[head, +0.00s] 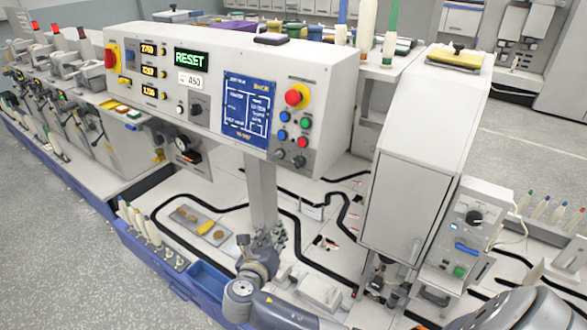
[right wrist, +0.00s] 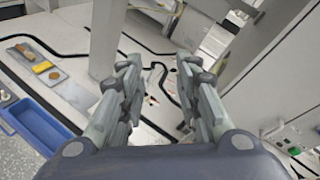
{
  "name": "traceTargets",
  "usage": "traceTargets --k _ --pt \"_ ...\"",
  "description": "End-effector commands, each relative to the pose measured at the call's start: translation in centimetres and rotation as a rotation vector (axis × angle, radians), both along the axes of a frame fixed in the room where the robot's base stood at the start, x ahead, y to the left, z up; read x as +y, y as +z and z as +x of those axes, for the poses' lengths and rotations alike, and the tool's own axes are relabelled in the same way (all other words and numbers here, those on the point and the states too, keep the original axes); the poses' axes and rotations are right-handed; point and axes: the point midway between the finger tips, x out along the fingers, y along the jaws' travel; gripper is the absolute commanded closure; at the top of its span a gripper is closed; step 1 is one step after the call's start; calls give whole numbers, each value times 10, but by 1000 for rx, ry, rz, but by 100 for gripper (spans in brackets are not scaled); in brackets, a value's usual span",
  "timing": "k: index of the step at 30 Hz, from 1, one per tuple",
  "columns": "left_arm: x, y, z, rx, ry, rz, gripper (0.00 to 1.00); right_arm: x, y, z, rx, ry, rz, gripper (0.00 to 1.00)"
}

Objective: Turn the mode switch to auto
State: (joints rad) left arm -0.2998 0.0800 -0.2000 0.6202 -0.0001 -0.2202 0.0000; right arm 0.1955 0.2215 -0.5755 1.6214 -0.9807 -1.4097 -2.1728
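The control panel (head: 230,60) carries a RESET display, a blue screen, buttons and knobs. A black rotary knob (head: 196,106) sits below the display, and two small dark knobs (head: 289,157) sit at the panel's lower right. Another black knob (head: 473,216) is on a small grey box at the right. The labels are too small to tell which one is the mode switch. My right gripper (head: 262,243) is below the panel, in front of its post, apart from every knob. In the right wrist view my right gripper (right wrist: 158,75) is open, with nothing between its fingers. My left gripper is not in view.
A grey post (head: 262,195) holds up the panel. A tall grey cabinet (head: 415,165) stands to the right of it. White bobbins (head: 150,229) stand at the front left, near a blue trough (head: 190,275). A small tray (head: 196,225) lies on the white deck.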

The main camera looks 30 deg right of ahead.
Motion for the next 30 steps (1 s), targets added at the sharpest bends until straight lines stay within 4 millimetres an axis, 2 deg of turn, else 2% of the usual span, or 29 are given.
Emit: traceTargets --k 1,3,6,9,14,30 --pt "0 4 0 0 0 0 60 0 41 1 -6 -3 -89 69" --pt "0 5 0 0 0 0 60 -1 84 -4 5 -22 -204 69" --pt "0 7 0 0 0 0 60 -2 129 -14 24 -58 -316 69" --pt "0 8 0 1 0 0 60 -3 153 -22 39 -83 -377 69" --pt "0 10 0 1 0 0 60 -9 165 -23 50 -100 -408 69" --pt "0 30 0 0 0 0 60 -81 163 30 53 -99 -405 69"
